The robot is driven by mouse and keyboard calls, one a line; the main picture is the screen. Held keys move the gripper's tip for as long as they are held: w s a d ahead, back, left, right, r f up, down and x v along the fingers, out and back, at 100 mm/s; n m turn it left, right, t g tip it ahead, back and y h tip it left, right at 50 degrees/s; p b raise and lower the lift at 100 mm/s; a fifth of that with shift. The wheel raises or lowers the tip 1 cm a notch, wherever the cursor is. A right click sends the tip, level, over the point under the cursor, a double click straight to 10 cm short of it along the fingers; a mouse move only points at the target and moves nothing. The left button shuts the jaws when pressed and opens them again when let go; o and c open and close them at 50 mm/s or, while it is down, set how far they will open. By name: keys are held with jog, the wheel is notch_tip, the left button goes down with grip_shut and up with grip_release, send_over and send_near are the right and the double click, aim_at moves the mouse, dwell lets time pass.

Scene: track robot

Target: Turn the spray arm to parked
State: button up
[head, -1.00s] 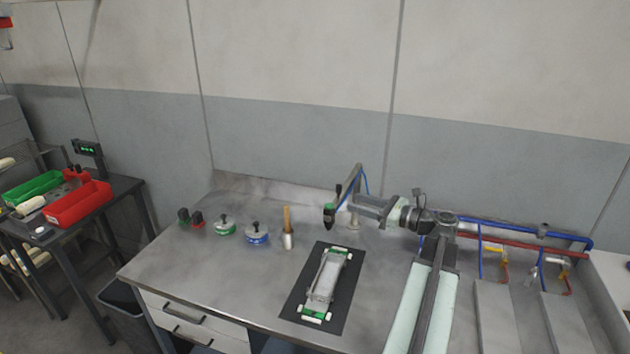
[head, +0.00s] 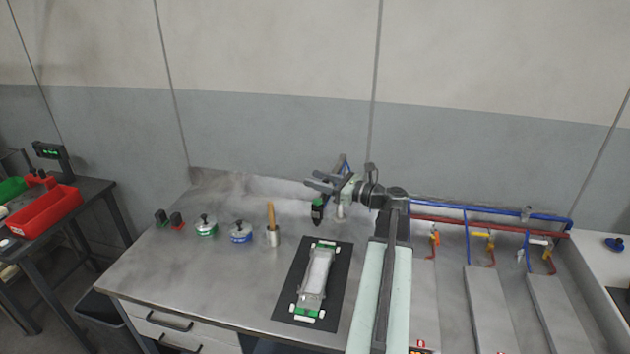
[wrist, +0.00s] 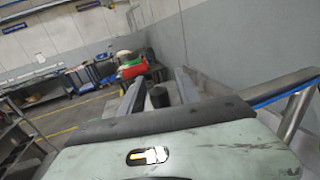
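The spray arm is a metal tube on a post at the back of the grey bench, with a blue hose (head: 346,163) and a black and green nozzle (head: 318,210) hanging at its left end. My gripper (head: 312,183) reaches in from the right, just above the nozzle, and partly hides the spray arm. Its two fingers are apart. In the wrist view my gripper (wrist: 157,85) is open, with a dark upright knob (wrist: 158,96) visible between the fingers; I cannot tell whether they touch it. The spray arm's tube (wrist: 292,113) and blue hose pass close on the right.
On the bench (head: 190,265) stand a wooden-handled tool in a metal cup (head: 272,236), a blue-based knob (head: 241,233) and a green-based knob (head: 206,227). A toy-like chassis (head: 315,278) lies on a black mat (head: 340,265). Red and blue pipes (head: 465,224) run along the right.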

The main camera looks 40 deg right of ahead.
grip_shut()
dwell(1.5)
